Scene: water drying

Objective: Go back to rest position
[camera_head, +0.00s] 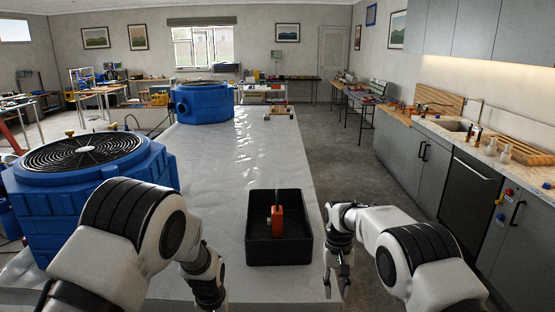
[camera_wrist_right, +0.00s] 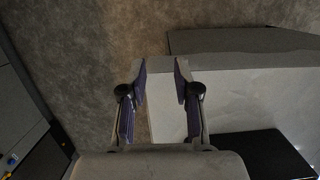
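My right gripper (camera_head: 337,282) hangs just right of the white-covered table, beside the black tray (camera_head: 279,254). In the right wrist view the right gripper (camera_wrist_right: 161,72) has its two fingers apart with nothing between them, over the floor and table edge. My left gripper (camera_head: 211,300) points down at the bottom of the head view, left of the tray; its fingertips are cut off or too dark to judge. An orange and black tool (camera_head: 277,222) stands in the tray, apart from both grippers.
A large blue fan unit (camera_head: 90,190) stands at the left, close to my left arm. Another blue unit (camera_head: 203,103) stands farther along the white-covered table (camera_head: 232,165). A grey counter (camera_head: 420,160) lines the right side, with open floor (camera_head: 352,165) between.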

